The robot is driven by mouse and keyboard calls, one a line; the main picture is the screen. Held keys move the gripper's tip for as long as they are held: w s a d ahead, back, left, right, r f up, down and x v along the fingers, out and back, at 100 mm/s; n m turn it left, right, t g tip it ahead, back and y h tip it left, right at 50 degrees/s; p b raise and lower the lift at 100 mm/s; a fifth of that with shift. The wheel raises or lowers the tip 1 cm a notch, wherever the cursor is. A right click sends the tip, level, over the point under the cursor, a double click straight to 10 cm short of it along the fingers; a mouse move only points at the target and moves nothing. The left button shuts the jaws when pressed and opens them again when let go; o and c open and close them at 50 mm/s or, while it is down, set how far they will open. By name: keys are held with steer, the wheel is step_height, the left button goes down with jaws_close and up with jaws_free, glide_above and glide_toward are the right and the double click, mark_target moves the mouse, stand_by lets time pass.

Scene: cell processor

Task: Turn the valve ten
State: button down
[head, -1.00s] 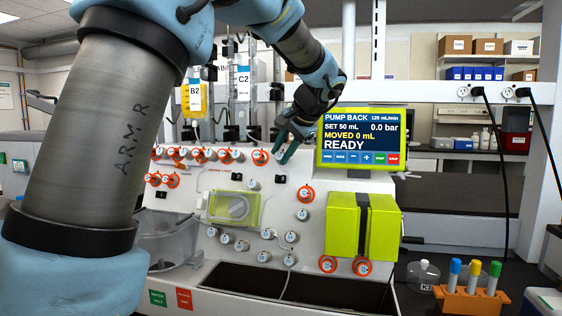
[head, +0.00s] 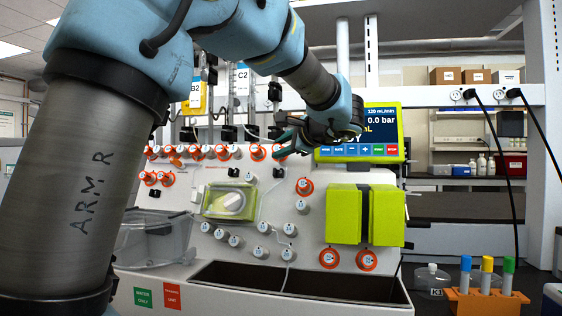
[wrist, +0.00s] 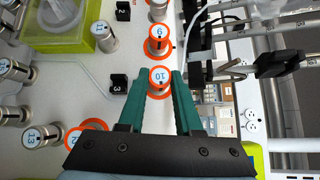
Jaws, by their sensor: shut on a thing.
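Valve ten (wrist: 159,78) is a silver knob with a white cap marked 10 and an orange collar. In the wrist view it sits between the two green fingertips of my gripper (wrist: 164,74), and my gripper is shut on it. In the head view my gripper (head: 284,145) reaches the right end of the upper valve row, just left of the pump screen. The fingers and hand partly hide the valve there.
Valve nine (wrist: 159,42) stands close beside valve ten, with black block 3 (wrist: 118,84) on the other side. The pump screen (head: 381,130) is partly covered by my wrist. Yellow-green pump blocks (head: 366,215) sit below. A tube rack (head: 487,301) stands at the lower right.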

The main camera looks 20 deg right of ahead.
steer(key=shift+f+m+t+b, duration=0.15)
steer(key=shift+m+t+b, duration=0.2)
steer(key=shift+b, duration=0.2)
steer(key=c, duration=0.6)
jaws_free()
steer(key=shift+s, duration=0.1)
steer(key=b+v, duration=0.1)
steer(key=v, duration=0.9)
steer(key=shift+s, duration=0.4)
